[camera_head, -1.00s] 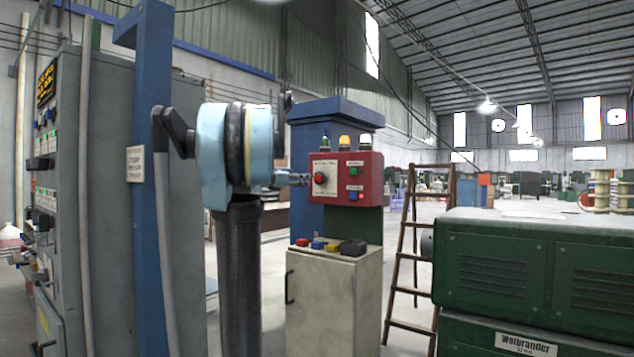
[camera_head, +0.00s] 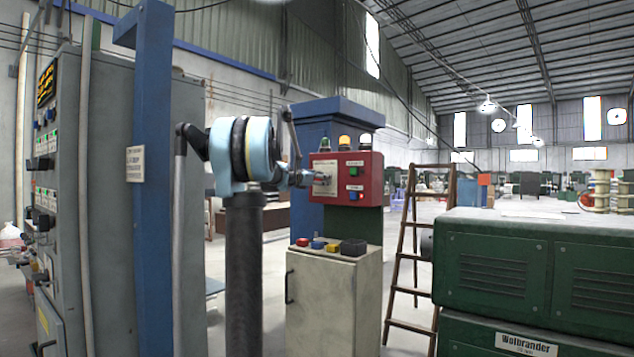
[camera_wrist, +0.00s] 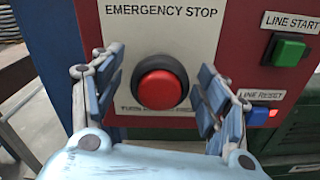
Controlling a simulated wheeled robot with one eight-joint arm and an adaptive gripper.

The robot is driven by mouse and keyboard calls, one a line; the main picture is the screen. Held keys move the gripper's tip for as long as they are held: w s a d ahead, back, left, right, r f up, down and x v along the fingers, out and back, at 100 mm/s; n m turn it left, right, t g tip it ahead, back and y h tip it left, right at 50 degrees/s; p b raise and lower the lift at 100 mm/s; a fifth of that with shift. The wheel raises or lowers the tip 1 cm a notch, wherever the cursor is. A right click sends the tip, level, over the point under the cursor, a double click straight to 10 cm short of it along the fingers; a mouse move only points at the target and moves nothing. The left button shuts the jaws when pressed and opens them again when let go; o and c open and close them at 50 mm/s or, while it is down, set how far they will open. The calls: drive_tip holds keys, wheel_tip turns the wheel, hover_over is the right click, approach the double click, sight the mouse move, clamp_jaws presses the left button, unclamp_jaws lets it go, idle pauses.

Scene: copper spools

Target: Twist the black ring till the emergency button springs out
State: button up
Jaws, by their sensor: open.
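The emergency button (camera_wrist: 160,89) is a red round cap inside a black ring (camera_wrist: 181,68), on a white plate (camera_wrist: 203,20) marked EMERGENCY STOP in the wrist view. My gripper (camera_wrist: 158,97) is open, with one blue-padded finger on each side of the button, apart from the ring. In the head view my gripper (camera_head: 318,178) is in front of the red control box (camera_head: 371,178) and hides the button there. I cannot tell whether the button is pressed in or out.
Three lamps top the box. A pale cabinet (camera_head: 330,300) stands below it, a wooden ladder (camera_head: 402,262) and green machine (camera_head: 520,265) to the right.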

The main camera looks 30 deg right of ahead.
drive_tip(key=shift+d, duration=0.1)
drive_tip(key=shift+c, duration=0.3)
drive_tip(key=shift+w, duration=0.1)
drive_tip(key=c, duration=1)
drive_tip(key=shift+m, duration=0.3)
drive_tip(key=m, duration=0.3)
drive_tip(key=shift+m, duration=2.1)
drive_tip(key=shift+f+m, duration=0.1)
drive_tip(key=shift+m, duration=0.2)
drive_tip(key=o, duration=1.1)
drive_tip(key=shift+c, duration=0.2)
drive_tip(key=shift+s, duration=0.2)
